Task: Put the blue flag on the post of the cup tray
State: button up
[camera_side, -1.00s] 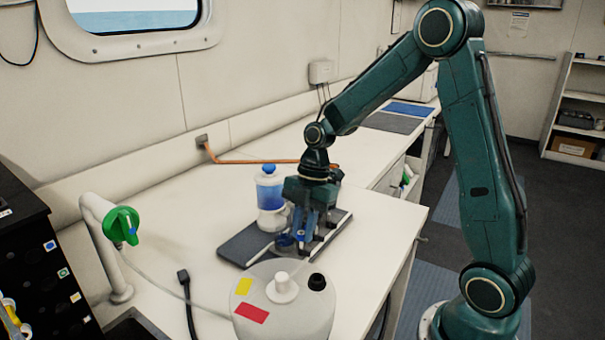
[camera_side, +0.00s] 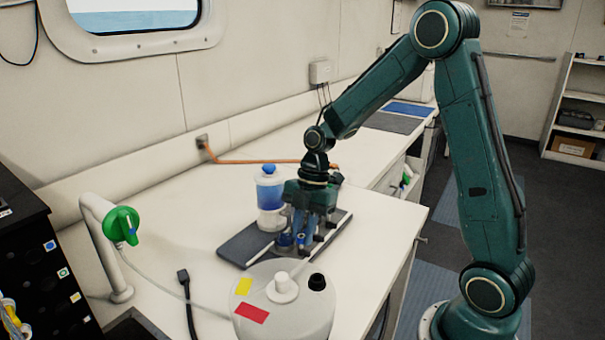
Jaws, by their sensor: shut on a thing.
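My gripper (camera_side: 308,226) points down over the right part of a dark flat tray (camera_side: 243,246) on the white bench. It is shut on a blue thing (camera_side: 299,218), likely the blue flag, which shows only in part between the fingers. A small blue-rimmed cup (camera_side: 285,241) sits on the tray just left of the fingertips. The tray's post is hidden or too small to make out, so I cannot tell whether the flag touches it.
A white jug with yellow and red labels (camera_side: 285,315) stands in front. A green-handled tap (camera_side: 122,226) is at left. The bench's right side is clear.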

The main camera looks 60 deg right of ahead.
jog(key=shift+f, duration=0.45)
dwell(0.6)
jog(key=o, duration=0.8)
jog(key=shift+c, duration=0.6)
jog(key=shift+r, duration=0.15)
jog(key=shift+r, duration=2.85)
jog(key=shift+r, duration=0.15)
